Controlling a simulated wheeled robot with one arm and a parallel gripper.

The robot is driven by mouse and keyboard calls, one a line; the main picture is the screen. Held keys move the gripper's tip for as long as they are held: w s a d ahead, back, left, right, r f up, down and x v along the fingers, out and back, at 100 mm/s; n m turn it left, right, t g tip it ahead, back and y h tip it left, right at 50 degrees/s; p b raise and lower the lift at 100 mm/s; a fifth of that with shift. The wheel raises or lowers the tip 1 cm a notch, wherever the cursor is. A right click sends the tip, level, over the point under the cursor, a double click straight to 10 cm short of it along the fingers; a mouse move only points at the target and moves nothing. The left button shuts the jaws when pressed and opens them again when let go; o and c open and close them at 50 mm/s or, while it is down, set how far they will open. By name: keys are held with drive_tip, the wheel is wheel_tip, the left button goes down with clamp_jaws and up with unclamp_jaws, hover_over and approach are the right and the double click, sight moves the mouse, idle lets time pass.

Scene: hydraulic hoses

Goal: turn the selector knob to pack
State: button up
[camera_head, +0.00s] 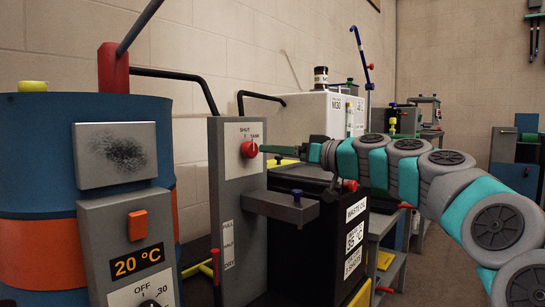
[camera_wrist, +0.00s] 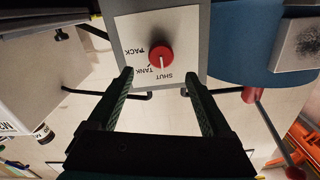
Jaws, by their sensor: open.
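The red selector knob (camera_head: 249,149) is on a white label plate near the top of a grey upright panel (camera_head: 228,200). In the wrist view the knob (camera_wrist: 159,50) has a pale pointer mark facing down in the picture, towards the SHUT and TANK lettering; I cannot tell exactly which. PACK (camera_wrist: 133,50) is printed left of the knob there. My gripper (camera_head: 264,149) is open and empty in front of the panel, close to the knob. In the wrist view its green fingers (camera_wrist: 157,78) are spread wider than the knob, which lies beyond their tips.
A grey shelf (camera_head: 282,206) with a small blue-topped item juts from the panel below my gripper. A blue and orange drum (camera_head: 40,240) and a 20 °C control box (camera_head: 130,240) stand left. A black waste box (camera_head: 355,235) stands right, under my arm. Black hoses (camera_head: 190,80) run behind.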

sight(254, 148)
drive_tip(key=shift+x, duration=3.85)
drive_tip(key=shift+c, duration=0.2)
clamp_jaws()
